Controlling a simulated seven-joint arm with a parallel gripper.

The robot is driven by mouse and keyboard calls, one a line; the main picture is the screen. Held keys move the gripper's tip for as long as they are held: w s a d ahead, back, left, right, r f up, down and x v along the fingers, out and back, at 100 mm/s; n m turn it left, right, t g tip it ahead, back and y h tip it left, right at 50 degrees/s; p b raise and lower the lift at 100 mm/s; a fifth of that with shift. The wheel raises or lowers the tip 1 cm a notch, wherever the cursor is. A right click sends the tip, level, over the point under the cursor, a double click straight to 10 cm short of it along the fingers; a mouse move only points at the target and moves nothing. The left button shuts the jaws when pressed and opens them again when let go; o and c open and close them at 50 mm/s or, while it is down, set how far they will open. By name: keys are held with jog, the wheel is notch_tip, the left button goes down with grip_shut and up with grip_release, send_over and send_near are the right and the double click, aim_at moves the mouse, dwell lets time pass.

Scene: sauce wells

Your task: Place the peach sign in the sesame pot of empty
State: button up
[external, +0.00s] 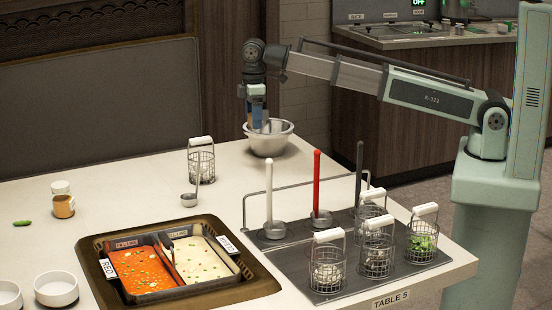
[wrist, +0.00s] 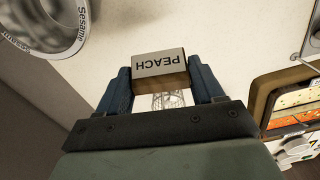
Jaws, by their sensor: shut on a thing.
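In the wrist view the peach sign (wrist: 158,66) is a small block with a white face reading PEACH, upside down in the picture. My gripper (wrist: 158,80) is shut on it, one blue finger on each side. The sesame pot (wrist: 48,47) is a round metal vessel with "Sesame" on its rim, at the upper left of the wrist view and partly cut off. In the external view a metal bowl (external: 268,146) at the table's far edge appears to be this pot. My gripper (external: 257,118) hangs just above and left of its middle there. The sign cannot be made out there.
A wire basket (external: 201,165) and a small ladle (external: 189,199) stand left of the bowl. The two-part hotpot (external: 185,285) is at the front. Right of it are a red-handled ladle (external: 317,190) and several wire baskets. The table's left middle is mostly clear.

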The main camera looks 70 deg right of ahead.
jog(key=n, duration=0.2)
send_near(267, 142)
jog(key=w+d+r, duration=0.2)
jog(key=d+r, duration=0.1)
jog(key=d, duration=0.4)
jog(key=shift+w+a+f, duration=0.1)
jog(key=shift+a+f, duration=0.05)
jog(key=shift+f, duration=3.7)
jog(key=shift+a+f, duration=0.15)
jog(key=shift+f, duration=3.65)
jog(key=shift+f, duration=0.15)
jog(key=o, duration=0.7)
jog(key=shift+o, duration=0.2)
notch_tip(267, 142, up, 12)
